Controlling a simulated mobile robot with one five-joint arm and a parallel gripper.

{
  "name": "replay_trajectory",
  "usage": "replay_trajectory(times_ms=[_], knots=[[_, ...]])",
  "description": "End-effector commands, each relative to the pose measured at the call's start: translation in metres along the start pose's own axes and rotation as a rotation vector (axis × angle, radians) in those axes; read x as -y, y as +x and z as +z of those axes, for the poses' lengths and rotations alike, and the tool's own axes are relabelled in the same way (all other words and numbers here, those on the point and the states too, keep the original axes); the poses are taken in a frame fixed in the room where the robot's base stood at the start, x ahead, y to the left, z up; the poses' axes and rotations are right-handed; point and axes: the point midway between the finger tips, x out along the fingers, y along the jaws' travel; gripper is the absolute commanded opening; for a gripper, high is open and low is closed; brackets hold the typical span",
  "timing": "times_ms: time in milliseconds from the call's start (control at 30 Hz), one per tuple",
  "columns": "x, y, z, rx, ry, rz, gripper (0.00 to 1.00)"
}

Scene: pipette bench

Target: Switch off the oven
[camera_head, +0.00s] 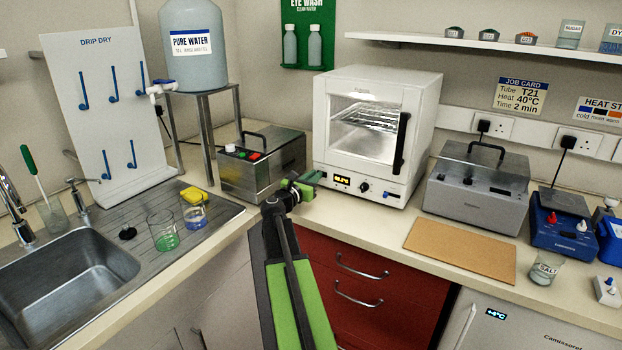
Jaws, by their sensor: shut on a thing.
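The white oven (330,168) stands on the bench at the back, its glass door closed with a black handle at its right. Its small display (342,180) is lit orange, with a dark knob (364,187) to the right of it. My gripper (314,177) is at the oven's lower left front corner, left of the display. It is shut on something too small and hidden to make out. I cannot tell whether it touches the oven.
A grey metal bath (262,176) with red and green buttons stands close at left. A grey lidded unit (474,203) and a cork mat (459,248) are at right. The sink (70,275) and two beakers are at far left. Red drawers (358,285) are below the bench front.

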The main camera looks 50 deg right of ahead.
Motion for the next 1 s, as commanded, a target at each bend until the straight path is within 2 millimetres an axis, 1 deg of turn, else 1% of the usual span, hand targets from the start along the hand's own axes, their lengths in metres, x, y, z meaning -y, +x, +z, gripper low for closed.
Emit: replay_trajectory(times_ms=[33,167,300,400,500,600,700,1000], knots=[[-0.001,-0.005,0.004,0.008,-0.011,0.005,0.00],[-0.002,-0.037,0.005,0.005,-0.003,0.004,0.00],[-0.001,-0.074,0.003,0.003,0.001,0.004,0.00],[-0.001,-0.098,0.002,0.003,0.002,0.004,0.00],[-0.001,-0.117,0.002,0.002,0.002,0.003,0.00],[-0.001,-0.131,0.002,0.002,0.003,0.001,0.00],[-0.002,-0.139,0.002,0.002,0.003,0.001,0.00],[-0.002,-0.141,0.001,0.001,0.003,-0.001,0.00]])
